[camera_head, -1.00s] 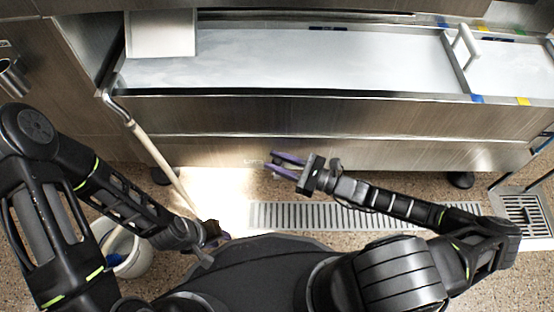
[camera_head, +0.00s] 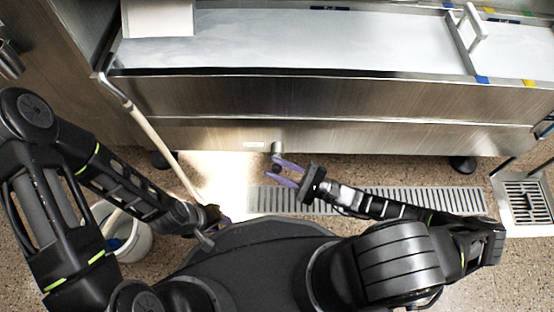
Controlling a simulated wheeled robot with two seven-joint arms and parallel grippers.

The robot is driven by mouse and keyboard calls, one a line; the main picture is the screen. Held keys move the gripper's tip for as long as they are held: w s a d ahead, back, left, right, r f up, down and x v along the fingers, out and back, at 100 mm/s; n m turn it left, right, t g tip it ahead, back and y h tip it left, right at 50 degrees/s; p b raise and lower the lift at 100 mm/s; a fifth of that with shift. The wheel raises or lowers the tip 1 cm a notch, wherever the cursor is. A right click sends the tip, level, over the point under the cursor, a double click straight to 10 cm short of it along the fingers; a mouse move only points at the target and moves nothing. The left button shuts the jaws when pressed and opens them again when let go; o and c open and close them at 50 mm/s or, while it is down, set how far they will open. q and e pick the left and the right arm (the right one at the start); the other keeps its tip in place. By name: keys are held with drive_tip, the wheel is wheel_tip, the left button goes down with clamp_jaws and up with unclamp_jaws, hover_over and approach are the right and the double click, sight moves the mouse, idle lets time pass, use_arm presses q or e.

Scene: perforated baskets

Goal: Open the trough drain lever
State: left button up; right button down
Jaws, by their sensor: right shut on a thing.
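The steel trough (camera_head: 320,97) spans the top of the view. A short grey drain pipe (camera_head: 278,148) sticks out of its lower front panel. A small dark piece at the pipe's lower end, apparently the drain lever (camera_head: 277,167), sits between the purple fingers of my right gripper (camera_head: 281,171). The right gripper is shut on it, with its fingers pointing left. The lever's shape and angle are too small to make out. My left gripper (camera_head: 217,217) is low at the left, mostly hidden behind its own wrist and my body, so its jaws are unclear.
A long-handled tool (camera_head: 150,130) leans against the trough's left end. A white bucket (camera_head: 132,245) stands on the floor at the left. A floor grate (camera_head: 430,200) runs below the trough, and a square drain (camera_head: 525,200) is at the right. A white-handled divider (camera_head: 472,30) stands in the trough.

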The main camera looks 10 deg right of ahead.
drive_tip(key=shift+s+a+f, duration=0.1)
drive_tip(key=shift+s+f, duration=0.25)
drive_tip(key=shift+f, duration=0.2)
drive_tip(key=shift+s+a+f, duration=0.1)
drive_tip(key=shift+s+f, duration=0.2)
drive_tip(key=shift+f, duration=0.25)
drive_tip(key=c, duration=1.4)
unclamp_jaws()
drive_tip(key=p+v, duration=0.1)
drive_tip(key=v, duration=0.6)
drive_tip(key=shift+s+d, duration=0.25)
drive_tip(key=shift+d, duration=0.05)
drive_tip(key=shift+f, duration=0.1)
